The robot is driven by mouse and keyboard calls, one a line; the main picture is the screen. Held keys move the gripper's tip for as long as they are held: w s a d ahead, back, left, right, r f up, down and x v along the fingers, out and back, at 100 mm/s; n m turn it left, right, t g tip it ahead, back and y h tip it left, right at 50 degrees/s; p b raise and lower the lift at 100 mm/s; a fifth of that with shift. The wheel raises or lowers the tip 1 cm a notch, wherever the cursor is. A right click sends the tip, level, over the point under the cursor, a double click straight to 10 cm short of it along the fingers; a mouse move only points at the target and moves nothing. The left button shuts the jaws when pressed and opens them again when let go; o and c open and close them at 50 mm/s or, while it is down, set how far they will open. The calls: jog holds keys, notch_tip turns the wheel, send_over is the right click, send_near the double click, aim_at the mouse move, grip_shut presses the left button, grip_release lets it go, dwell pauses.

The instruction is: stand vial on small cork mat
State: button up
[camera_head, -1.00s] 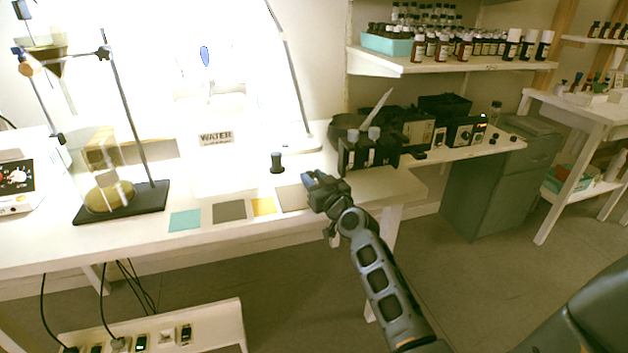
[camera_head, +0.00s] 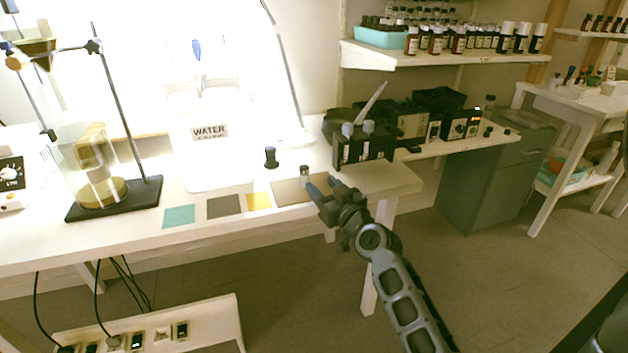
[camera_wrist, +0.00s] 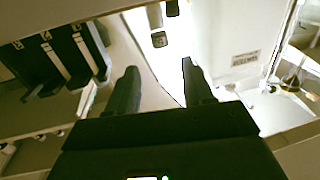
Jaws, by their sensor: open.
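A small dark-capped vial (camera_head: 304,172) stands upright at the back edge of a tan mat (camera_head: 290,192); I cannot tell whether its base is on the mat or just behind it. The vial also shows in the wrist view (camera_wrist: 158,40), ahead of the fingers. A smaller yellow-tan mat (camera_head: 259,201) lies to its left and is bare; which mat is the small cork one is unclear. My gripper (camera_head: 322,187) is open and empty, in front and to the right of the vial, with a gap. In the wrist view its fingers (camera_wrist: 158,85) are spread.
A dark bottle (camera_head: 270,157) stands behind the mats. Grey (camera_head: 223,205) and teal (camera_head: 179,215) mats lie farther left, bare. A black rack (camera_head: 362,145) with vials stands right of the vial. A stand with glassware (camera_head: 110,195) is at left.

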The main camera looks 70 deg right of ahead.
jog(key=shift+v, duration=2)
jog(key=s+a+f+n+y, duration=0.1)
jog(key=s+a+y, duration=0.1)
jog(key=a, duration=0.5)
jog(key=s+a+f+n+t+y, duration=0.1)
jog(key=s+a+f+n+y, duration=0.15)
jog(key=a, duration=0.55)
jog(key=s+a+f+y, duration=0.1)
jog(key=s+a, duration=0.1)
jog(key=a, duration=0.5)
jog(key=s+a+r+n+y, duration=0.2)
jog(key=s+a+r+y, duration=0.1)
jog(key=s+a, duration=0.3)
jog(key=s+a+r+n+y, duration=0.2)
jog(key=s+a+r+y, duration=0.1)
jog(key=s+a, duration=0.3)
jog(key=shift+s+a+r, duration=0.25)
jog(key=shift+a+r, duration=0.2)
jog(key=shift+a, duration=0.55)
jog(key=shift+n, duration=0.25)
notch_tip(320, 180, up, 7)
jog(key=p, duration=0.6)
jog(key=shift+p, duration=0.35)
